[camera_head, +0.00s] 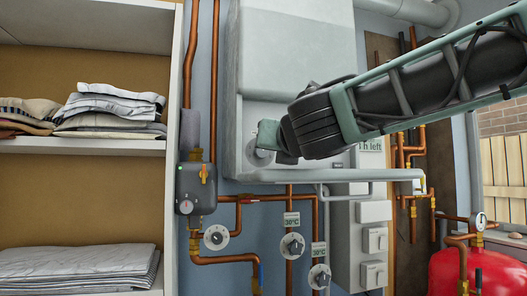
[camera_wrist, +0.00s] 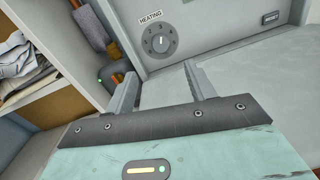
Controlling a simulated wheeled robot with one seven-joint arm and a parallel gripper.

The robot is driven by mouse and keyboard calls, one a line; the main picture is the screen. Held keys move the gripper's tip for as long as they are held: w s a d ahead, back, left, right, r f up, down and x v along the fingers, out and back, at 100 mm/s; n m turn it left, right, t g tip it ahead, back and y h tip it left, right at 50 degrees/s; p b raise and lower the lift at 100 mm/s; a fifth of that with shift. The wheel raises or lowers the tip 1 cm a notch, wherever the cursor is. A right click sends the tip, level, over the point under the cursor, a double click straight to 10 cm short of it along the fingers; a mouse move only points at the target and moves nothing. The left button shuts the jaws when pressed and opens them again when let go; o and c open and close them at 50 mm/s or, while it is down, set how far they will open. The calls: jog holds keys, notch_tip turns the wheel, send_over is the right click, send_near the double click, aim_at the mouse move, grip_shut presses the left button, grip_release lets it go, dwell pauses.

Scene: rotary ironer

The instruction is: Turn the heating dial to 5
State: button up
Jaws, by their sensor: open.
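The heating dial (camera_wrist: 160,41) is a round grey knob with numbers around it, under a "HEATING" label on the light grey panel. Its white pointer mark looks roughly upright; I cannot read which number it meets. My gripper (camera_wrist: 162,72) is open and empty. Its two fingers point at the panel just below the dial in the wrist view, apart from the knob. In the head view my gripper (camera_head: 268,141) is in front of the grey machine housing and covers most of the dial area.
A "RESET" button (camera_wrist: 271,18) is right of the dial. A shelf with folded linen (camera_head: 108,108) stands left; a red tank (camera_head: 482,272) is at lower right.

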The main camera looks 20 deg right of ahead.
aim_at(262, 151)
jog(key=w+p, duration=0.2)
jog(key=w, duration=1)
jog(key=shift+w+d+p, duration=0.25)
jog(key=shift+d+p, duration=0.15)
jog(key=c, duration=1)
